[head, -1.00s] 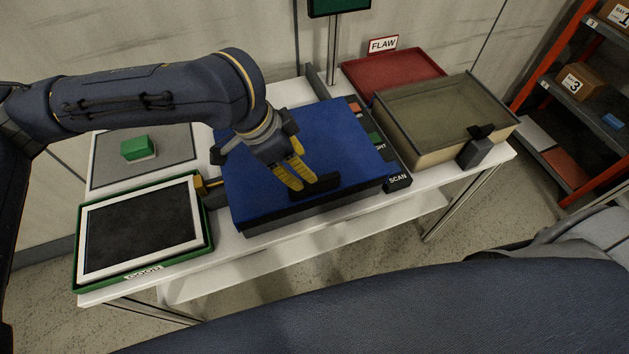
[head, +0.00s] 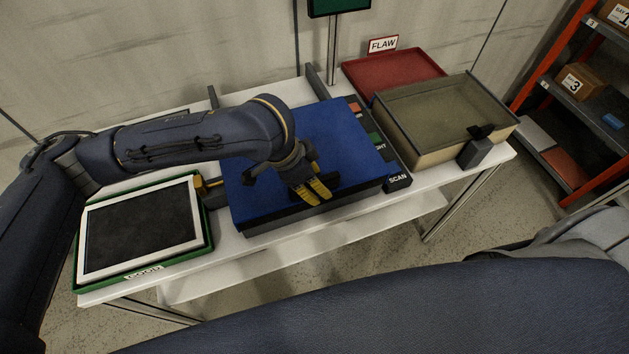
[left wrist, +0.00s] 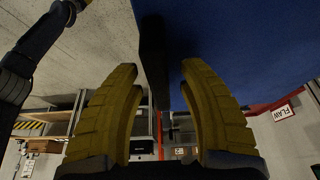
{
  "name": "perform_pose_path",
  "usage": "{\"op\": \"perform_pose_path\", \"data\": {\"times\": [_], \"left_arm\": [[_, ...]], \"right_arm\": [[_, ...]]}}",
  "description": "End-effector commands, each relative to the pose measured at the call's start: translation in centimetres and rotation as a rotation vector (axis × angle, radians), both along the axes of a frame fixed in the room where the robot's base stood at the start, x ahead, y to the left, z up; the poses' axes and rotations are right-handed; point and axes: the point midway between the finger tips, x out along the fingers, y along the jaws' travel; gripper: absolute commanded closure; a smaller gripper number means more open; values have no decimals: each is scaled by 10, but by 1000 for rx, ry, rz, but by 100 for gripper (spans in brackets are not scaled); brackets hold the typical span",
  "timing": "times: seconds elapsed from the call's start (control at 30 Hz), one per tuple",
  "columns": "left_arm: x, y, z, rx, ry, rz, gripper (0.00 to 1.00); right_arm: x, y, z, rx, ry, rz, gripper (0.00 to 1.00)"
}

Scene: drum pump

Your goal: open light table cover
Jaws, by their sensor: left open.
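The light table's blue cover (head: 335,135) lies closed and flat on the dark box at the table's middle. A black bar handle (head: 333,183) sits near the cover's front edge, partly hidden by my left gripper (head: 313,192). That gripper is open, with its yellow fingers at the handle. In the left wrist view, the handle (left wrist: 152,50) appears between the open fingertips (left wrist: 159,72), nearer the left one, and the blue cover (left wrist: 240,45) is at upper right. I cannot tell whether the fingers touch the handle. My right gripper is not in view.
A green tray (head: 210,240) holding a white-framed dark panel (head: 140,228) is at left. Buttons and a SCAN label (head: 398,180) line the box's right side. A tan bin (head: 420,150) and red FLAW tray (head: 395,72) stand right. A shelf rack (head: 570,100) is far right.

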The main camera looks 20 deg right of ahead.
Motion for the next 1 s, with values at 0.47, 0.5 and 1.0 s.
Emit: {"op": "perform_pose_path", "data": {"times": [0.47,0.5,1.0], "left_arm": [[0,0,0,0,0,0,91],[0,0,0,0,0,0,96],[8,4,0,1,-1,11,100]], "right_arm": [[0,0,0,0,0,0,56],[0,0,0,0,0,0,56],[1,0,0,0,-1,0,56]]}}
